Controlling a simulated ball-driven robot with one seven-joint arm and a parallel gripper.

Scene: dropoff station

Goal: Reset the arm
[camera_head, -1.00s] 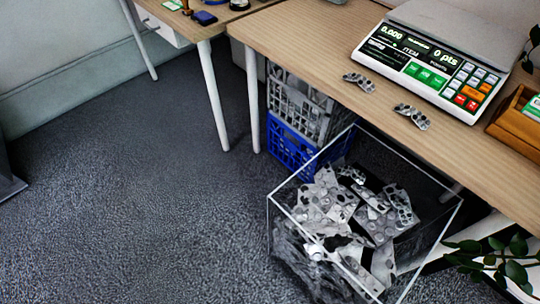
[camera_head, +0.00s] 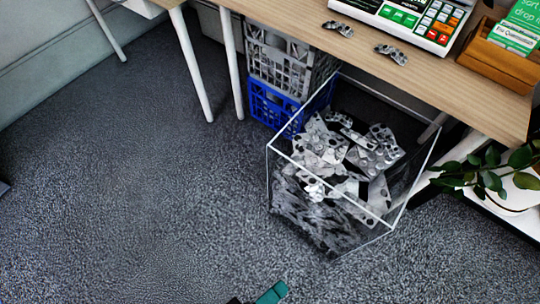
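A small part of my gripper (camera_head: 260,296) shows at the bottom edge, as a teal finger with a dark piece to its left. It is over the carpet, in front of the clear bin in the picture. The rest of my gripper and arm is cut off by the frame, so I cannot tell whether it is open or holds anything.
A clear bin (camera_head: 330,238) holding several grey game controllers stands on the carpet (camera_head: 130,200). Grey and blue crates (camera_head: 280,65) stand underneath. A plant (camera_head: 490,170) is at right. The left floor is clear.

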